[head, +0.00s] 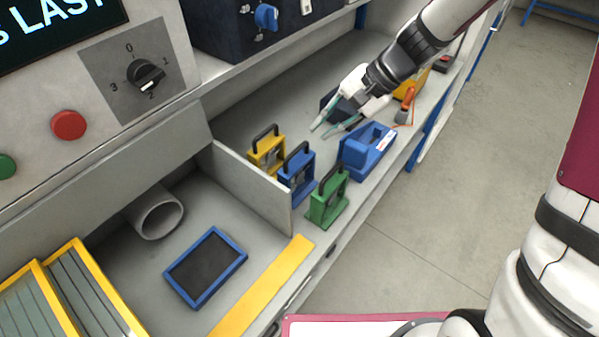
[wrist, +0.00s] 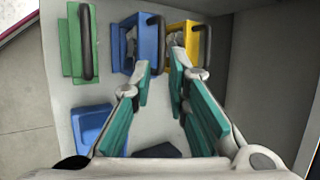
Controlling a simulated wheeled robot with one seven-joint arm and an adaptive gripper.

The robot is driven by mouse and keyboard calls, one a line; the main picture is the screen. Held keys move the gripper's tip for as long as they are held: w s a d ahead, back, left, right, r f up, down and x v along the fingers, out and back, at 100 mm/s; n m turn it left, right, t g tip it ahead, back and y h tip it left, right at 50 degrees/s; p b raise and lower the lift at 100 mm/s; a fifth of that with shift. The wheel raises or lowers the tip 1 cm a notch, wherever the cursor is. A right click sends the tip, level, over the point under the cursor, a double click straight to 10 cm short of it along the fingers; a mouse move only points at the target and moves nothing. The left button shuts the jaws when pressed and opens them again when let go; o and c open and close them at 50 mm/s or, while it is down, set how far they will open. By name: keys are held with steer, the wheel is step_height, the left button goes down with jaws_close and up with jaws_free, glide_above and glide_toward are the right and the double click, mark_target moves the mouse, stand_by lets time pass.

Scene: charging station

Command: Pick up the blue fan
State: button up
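The blue fan (head: 297,178) stands upright on the bench between the yellow fan (head: 268,156) and the green fan (head: 327,203), a dark handle on its top. In the wrist view the blue fan (wrist: 149,38) is at the top middle, ahead of the left fingertip. My gripper (head: 319,132) is open and empty, apart from the fans in the head view. In the wrist view my gripper (wrist: 161,62) points at the gap between the blue fan and the yellow fan (wrist: 183,43). The green fan (wrist: 78,42) is on the left there.
A blue device (head: 368,150) sits right of the fans, near the bench edge; it is at lower left in the wrist view (wrist: 92,125). A grey divider (head: 250,185) stands close to the fans' left. An orange-handled tool (head: 405,105) lies further back.

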mark_target(298, 149)
steer(key=x, duration=1)
steer(key=shift+w+a+f+p, duration=0.15)
steer(key=shift+a+f+p, duration=0.1)
steer(key=shift+p, duration=0.15)
jaws_close()
